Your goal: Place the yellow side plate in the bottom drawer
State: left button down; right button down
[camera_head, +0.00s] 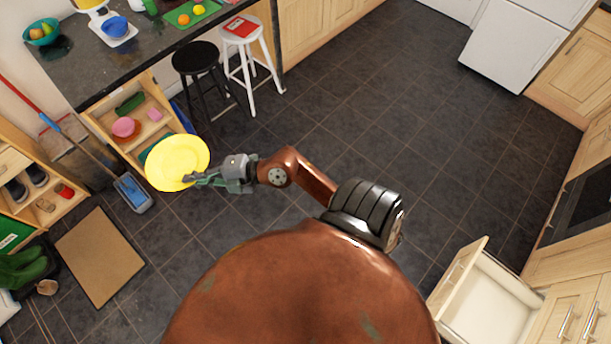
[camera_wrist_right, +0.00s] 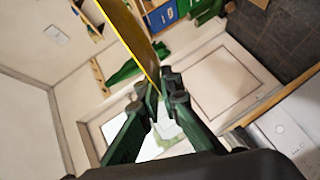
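The yellow side plate (camera_head: 177,160) is held up in the air left of centre in the head view. My right gripper (camera_head: 197,178) is shut on its near right rim. In the right wrist view the plate (camera_wrist_right: 130,35) shows nearly edge-on, its lower end between the fingertips (camera_wrist_right: 163,88). An open, pale wooden drawer (camera_head: 490,302) stands low at the bottom right, far from the plate; the part of it that shows inside looks empty. My left gripper is not in view.
A black stool (camera_head: 195,58) and a white stool (camera_head: 241,30) with a red book stand by the dark counter (camera_head: 75,62). A blue dustpan (camera_head: 134,192), a brown mat (camera_head: 99,256) and a shoe shelf (camera_head: 38,195) are at left. The tiled floor (camera_head: 440,135) is clear at centre right.

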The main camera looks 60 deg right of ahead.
aim_at(468, 307)
jog(key=z, duration=3.7)
